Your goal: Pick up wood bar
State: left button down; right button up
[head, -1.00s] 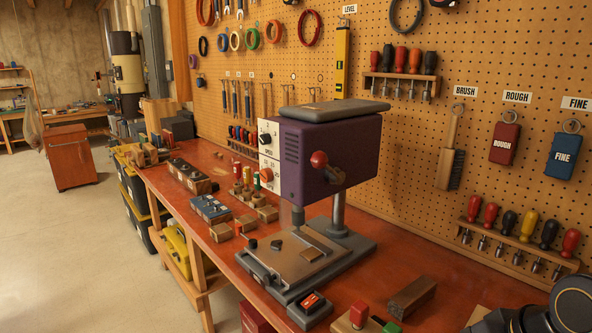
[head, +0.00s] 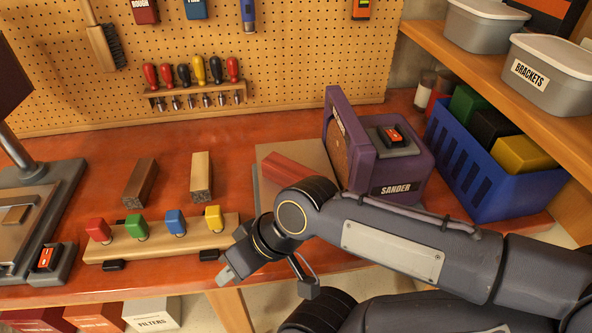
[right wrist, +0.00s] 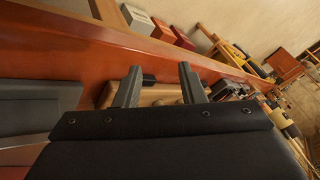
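Three bars show in the head view. A dark brown wood bar (head: 141,182) and a pale wood bar (head: 201,176) lie apart on the red-brown bench. A reddish bar (head: 297,170) lies by the sander, partly hidden behind my right arm. My right gripper (head: 232,268) is over the bench's front edge, nearer me than the bars and beside the right end of the knob block. In the right wrist view its two fingers (right wrist: 158,88) stand apart with nothing held between them. No bar is clearly seen in that view. My left gripper is not in view.
The wooden block with coloured knobs (head: 160,241) stands between the two left bars and the bench's front edge. A purple sander (head: 400,175) and a blue crate (head: 480,175) stand right. A grey drill-press base (head: 62,190) is left. Bench around the two left bars is clear.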

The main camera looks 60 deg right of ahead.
aim_at(280, 169)
jog(key=l+z, duration=0.1)
jog(key=z, duration=0.3)
jog(key=k+l+z, duration=0.1)
jog(key=z, duration=0.25)
jog(key=l+z, duration=0.1)
jog(key=z, duration=0.3)
jog(key=l+z, duration=0.15)
jog(key=z, duration=0.25)
jog(key=k, duration=0.05)
